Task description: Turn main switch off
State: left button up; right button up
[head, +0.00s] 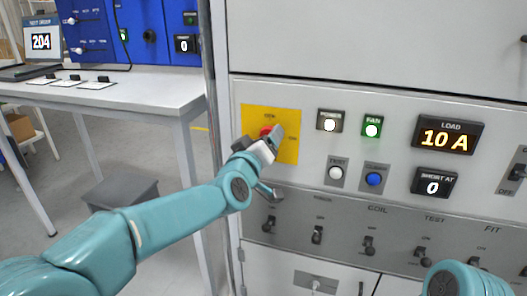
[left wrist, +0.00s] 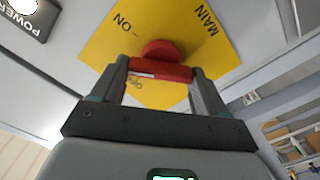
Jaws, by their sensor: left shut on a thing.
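The main switch is a red handle (head: 266,131) on a yellow plate (head: 287,121) at the left of the grey panel. In the left wrist view the red handle (left wrist: 160,70) lies between the two fingers, in front of a round red hub. The yellow plate (left wrist: 185,30) carries the words MAIN and ON, and a third label is partly hidden behind the handle. My left gripper (left wrist: 160,75) is shut on the handle; the left gripper (head: 270,143) covers part of it in the head view. Which label the handle points at I cannot tell. Only a link of my right arm shows.
The white POWER lamp (head: 329,121) and green FAN lamp (head: 372,126) are lit. The LOAD display (head: 447,136) reads 10 A; the SHORT AT display (head: 433,186) reads 0. Below is a row of toggle switches (head: 317,235). A white table (head: 130,95) stands at left.

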pick_arm(q)
jog(key=shift+a+n+b, duration=0.15)
jog(key=shift+n+b, duration=2.55)
jog(key=shift+n, duration=2.5)
jog(key=o, duration=0.8)
jog(key=shift+o, duration=1.3)
jog(key=shift+w+f, duration=0.1)
jog(key=shift+w, duration=0.05)
